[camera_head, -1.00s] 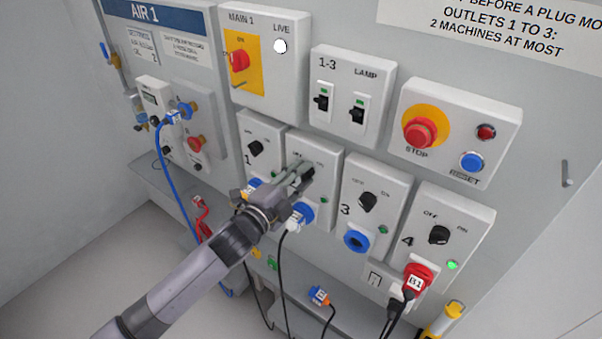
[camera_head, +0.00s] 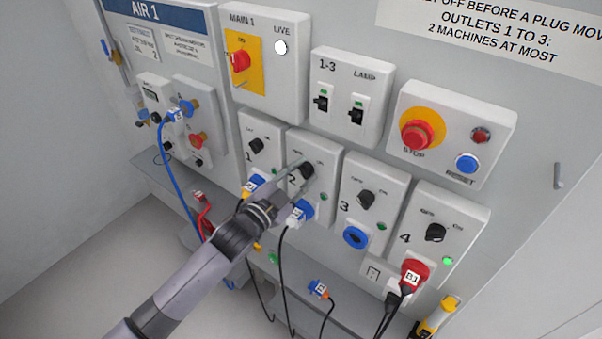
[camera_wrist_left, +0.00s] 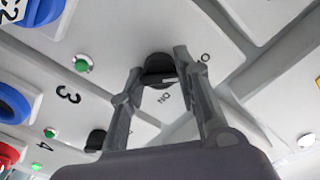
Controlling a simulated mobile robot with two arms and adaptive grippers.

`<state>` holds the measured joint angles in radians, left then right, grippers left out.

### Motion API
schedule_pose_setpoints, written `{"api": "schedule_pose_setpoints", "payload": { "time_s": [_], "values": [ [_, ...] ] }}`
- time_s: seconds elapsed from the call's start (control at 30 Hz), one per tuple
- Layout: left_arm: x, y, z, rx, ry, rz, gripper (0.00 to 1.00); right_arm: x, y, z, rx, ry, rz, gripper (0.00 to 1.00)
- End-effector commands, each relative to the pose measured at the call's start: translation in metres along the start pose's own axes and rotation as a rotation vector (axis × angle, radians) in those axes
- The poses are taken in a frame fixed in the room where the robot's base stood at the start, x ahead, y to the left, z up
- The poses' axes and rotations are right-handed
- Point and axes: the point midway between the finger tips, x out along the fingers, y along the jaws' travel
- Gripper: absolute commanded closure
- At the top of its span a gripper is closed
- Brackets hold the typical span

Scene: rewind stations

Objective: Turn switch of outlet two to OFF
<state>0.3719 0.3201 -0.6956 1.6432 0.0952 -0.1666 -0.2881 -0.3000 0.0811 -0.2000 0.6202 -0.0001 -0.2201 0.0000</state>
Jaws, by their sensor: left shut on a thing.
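The outlet two box (camera_head: 326,160) is in the middle of the lower row in the head view, with its black rotary switch (camera_head: 307,170) near the top and a blue plug (camera_head: 300,212) in its socket below. My left gripper (camera_head: 298,174) comes from the lower left, its fingertips at this switch. In the left wrist view the switch (camera_wrist_left: 158,68) sits between the two fingers of the left gripper (camera_wrist_left: 157,72), which are shut on it. A white mark on the switch is near the word ON; the exact angle is unclear. My right gripper is not in view.
The outlet one box (camera_head: 261,145) and outlet three box (camera_head: 372,190) stand close on either side. Outlet four (camera_head: 445,225) has a red plug and a bright green lamp. The STOP button (camera_head: 418,135) is above right. Cables hang below over a grey shelf (camera_head: 350,318).

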Motion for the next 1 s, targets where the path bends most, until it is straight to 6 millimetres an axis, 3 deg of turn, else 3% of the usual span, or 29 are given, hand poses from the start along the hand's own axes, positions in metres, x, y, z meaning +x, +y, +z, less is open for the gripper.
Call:
{"api": "schedule_pose_setpoints", "payload": {
  "time_s": [0.43,0.47,0.73,1.0],
  "values": [
    [-0.0003,0.0011,0.0019,-0.013,-0.004,0.002,0.98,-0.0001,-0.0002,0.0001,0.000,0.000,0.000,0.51],
    [-0.0003,0.0011,0.0019,-0.013,-0.004,0.002,0.69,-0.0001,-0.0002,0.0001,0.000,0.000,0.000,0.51],
    [-0.0001,0.0007,0.0009,-0.012,-0.002,0.001,0.51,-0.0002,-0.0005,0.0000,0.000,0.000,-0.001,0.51],
    [-0.0003,0.0004,0.0004,-0.011,-0.001,0.001,0.51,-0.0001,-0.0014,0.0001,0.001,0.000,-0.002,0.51]
  ]
}}
